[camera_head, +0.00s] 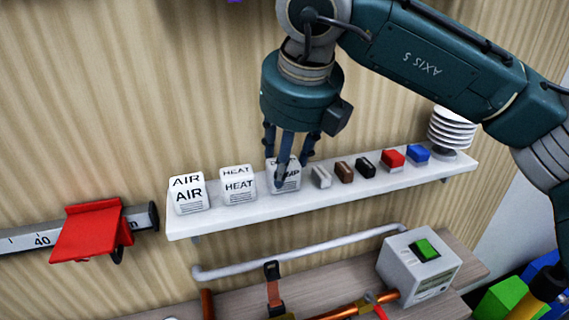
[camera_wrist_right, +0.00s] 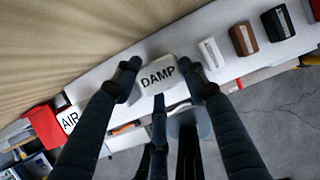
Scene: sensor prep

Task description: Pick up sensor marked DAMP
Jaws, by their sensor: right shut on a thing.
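The DAMP sensor (camera_head: 291,181) is a white rounded block with black lettering on the white wall shelf. It stands to the right of the AIR sensor (camera_head: 189,195) and the HEAT sensor (camera_head: 239,185). My right gripper (camera_head: 287,168) comes down from above and is shut on the DAMP sensor, partly hiding its label. In the right wrist view the fingers sit around the DAMP sensor (camera_wrist_right: 160,74), whose top label is readable. I cannot tell whether it is lifted off the shelf. My left gripper is not in view.
The shelf (camera_head: 330,196) also holds white, brown, black, red (camera_head: 392,158) and blue (camera_head: 417,153) small blocks, close to the DAMP sensor's right. A white ribbed piece (camera_head: 451,131) stands at the right end. A red slider (camera_head: 88,229) is at left; a grey box with a green switch (camera_head: 419,264) is below.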

